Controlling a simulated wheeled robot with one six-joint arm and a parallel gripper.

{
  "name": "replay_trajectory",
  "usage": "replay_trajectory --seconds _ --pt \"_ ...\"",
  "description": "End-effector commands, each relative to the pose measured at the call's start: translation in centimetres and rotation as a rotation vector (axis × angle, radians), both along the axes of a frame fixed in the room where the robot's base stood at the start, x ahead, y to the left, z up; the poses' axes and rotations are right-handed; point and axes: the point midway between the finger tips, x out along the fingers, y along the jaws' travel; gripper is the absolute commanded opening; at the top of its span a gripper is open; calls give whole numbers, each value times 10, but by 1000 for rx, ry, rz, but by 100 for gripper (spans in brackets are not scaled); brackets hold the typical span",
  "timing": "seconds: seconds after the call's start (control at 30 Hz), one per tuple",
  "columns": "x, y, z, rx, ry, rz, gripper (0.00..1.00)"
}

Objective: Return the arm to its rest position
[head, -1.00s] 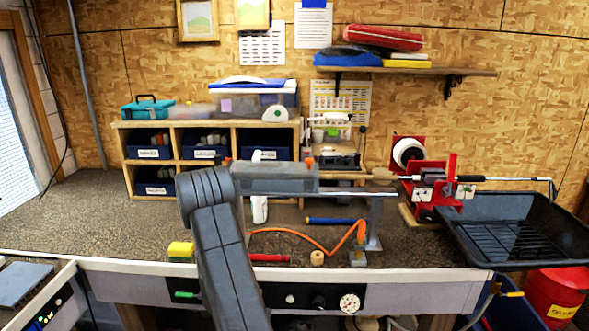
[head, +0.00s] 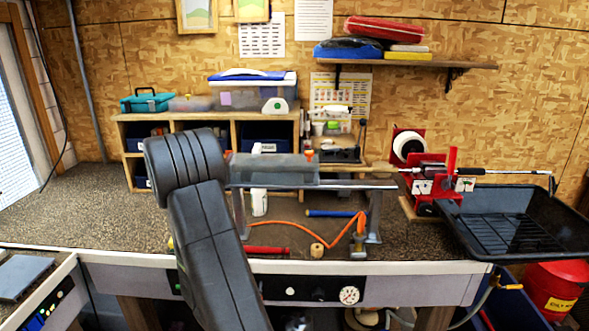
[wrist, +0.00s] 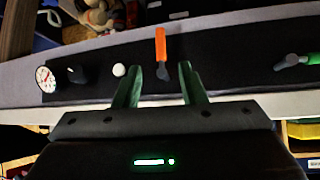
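My arm rises in front of the workbench (head: 420,268) in the head view, its dark bent link covering part of the cubby shelf. My gripper is hidden in the head view. In the wrist view my gripper (wrist: 160,82) shows two green fingers standing apart with nothing between them. Beyond the fingers is the bench's dark front panel, with an orange-handled lever (wrist: 160,48), a white knob (wrist: 119,70) and a round gauge (wrist: 45,79).
A golf club lies in a red vise (head: 432,180) beside a black tray (head: 520,225). A metal stand (head: 330,186) holds a grey trough (head: 275,170). A red handle (head: 268,250), a wooden piece (head: 317,250) and an orange hose (head: 310,228) lie on the bench. A red bin (head: 557,287) stands right.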

Motion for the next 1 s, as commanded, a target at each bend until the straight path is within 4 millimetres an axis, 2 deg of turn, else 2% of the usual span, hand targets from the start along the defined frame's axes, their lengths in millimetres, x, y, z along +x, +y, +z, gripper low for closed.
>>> replay_trajectory --seconds 0.13,0.2,0.3,0.9,1.0 --pt "-19 5 21 2 -1 2 37" --pt "-7 1 4 -2 2 -2 37" --pt "6 -2 -8 -2 2 -2 37" --pt "76 -19 -77 1 0 -2 37" --pt "81 -19 -85 20 -5 -1 37"
